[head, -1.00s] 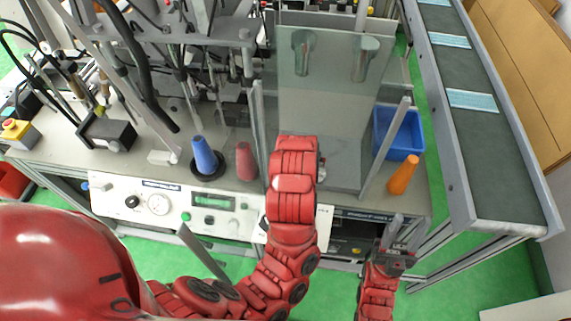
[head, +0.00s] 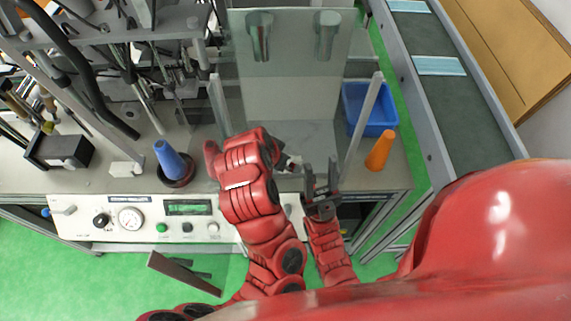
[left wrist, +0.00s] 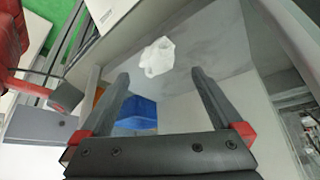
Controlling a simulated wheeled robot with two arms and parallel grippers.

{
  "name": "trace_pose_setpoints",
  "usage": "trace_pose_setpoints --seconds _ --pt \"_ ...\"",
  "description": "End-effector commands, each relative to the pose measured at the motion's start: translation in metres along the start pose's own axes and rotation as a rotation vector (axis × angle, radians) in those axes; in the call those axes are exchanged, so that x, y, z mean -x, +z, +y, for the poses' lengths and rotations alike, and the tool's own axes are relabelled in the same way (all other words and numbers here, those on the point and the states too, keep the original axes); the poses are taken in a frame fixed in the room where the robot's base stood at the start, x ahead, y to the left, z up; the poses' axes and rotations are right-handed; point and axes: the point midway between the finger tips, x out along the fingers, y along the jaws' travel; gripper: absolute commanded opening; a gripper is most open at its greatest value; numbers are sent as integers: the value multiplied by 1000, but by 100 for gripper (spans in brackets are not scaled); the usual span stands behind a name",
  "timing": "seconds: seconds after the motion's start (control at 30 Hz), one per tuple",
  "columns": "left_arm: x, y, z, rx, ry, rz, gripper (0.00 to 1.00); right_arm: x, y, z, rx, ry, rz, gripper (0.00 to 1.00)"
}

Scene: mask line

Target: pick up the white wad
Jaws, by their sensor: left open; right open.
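The white wad (left wrist: 157,57) is a crumpled, pale lump on the grey worktop in the left wrist view. My left gripper (left wrist: 160,73) is open and empty, with the wad just past its fingertips and roughly centred between them; I cannot tell the exact gap. In the head view, my left forearm and wrist cover most of the left gripper, and I cannot make out the wad clearly there. My right gripper (head: 320,180) is open and empty at the bench's front edge, close to the right of the left wrist.
A clear upright panel (head: 290,90) rises behind the left gripper. A conveyor with blue masks (head: 439,65) runs along the right.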

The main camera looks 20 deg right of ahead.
Motion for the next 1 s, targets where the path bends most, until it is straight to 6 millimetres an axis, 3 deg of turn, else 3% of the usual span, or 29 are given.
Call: trace_pose_setpoints --seconds 0.4,0.73,1.0 --pt "-45 2 3 4 1 -3 100 -17 -3 1 0 0 1 45" --pt "-51 1 4 3 0 3 100 -17 -3 1 0 0 0 45" --pt "-51 1 4 3 0 2 53 -17 -3 1 0 0 0 45"
